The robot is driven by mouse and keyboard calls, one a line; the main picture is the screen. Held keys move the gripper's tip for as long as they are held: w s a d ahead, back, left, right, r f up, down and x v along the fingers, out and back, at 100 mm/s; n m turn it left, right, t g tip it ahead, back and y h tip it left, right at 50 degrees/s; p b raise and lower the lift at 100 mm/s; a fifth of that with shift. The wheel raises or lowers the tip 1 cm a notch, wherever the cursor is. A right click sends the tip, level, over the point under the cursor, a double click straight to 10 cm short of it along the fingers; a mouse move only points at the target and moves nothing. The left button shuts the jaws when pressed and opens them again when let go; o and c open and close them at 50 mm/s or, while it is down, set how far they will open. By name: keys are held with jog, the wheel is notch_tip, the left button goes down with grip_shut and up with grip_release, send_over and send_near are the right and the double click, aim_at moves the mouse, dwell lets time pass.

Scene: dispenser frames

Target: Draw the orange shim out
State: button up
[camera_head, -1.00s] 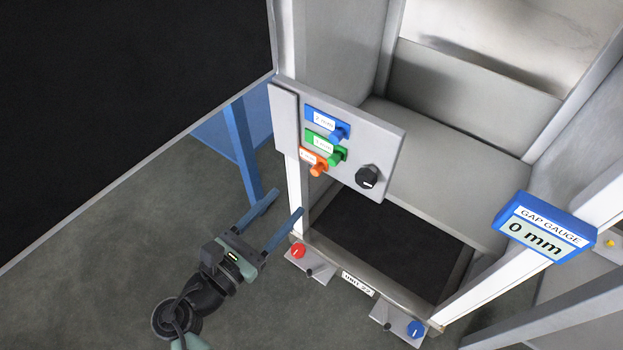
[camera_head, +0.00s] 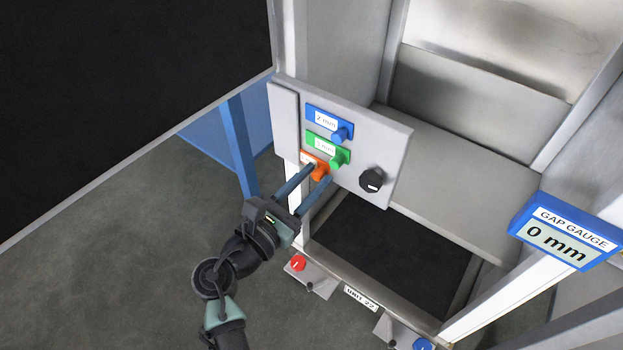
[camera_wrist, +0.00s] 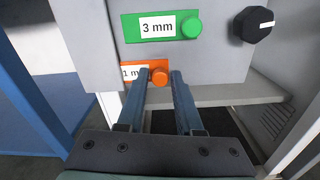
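The orange shim (camera_head: 307,158) sits in the grey panel (camera_head: 390,150) below the green shim (camera_head: 322,146). Its round orange knob (camera_wrist: 158,75) stands out from the panel, and its label is partly hidden by a finger in the wrist view. My gripper (camera_head: 308,174) is open, with its two blue fingers pointing at the panel. In the wrist view, my gripper (camera_wrist: 161,80) has one fingertip on each side of the orange knob, with small gaps. Whether the tips reach past the knob's face is hard to tell.
The green knob (camera_wrist: 191,28) is close above the orange one. A blue shim (camera_head: 323,117) is higher up. A black dial (camera_head: 371,180) is to the right. The gap gauge (camera_head: 566,231) reads 0 mm. A red knob (camera_head: 297,263) is below.

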grip_shut()
dwell(1.1)
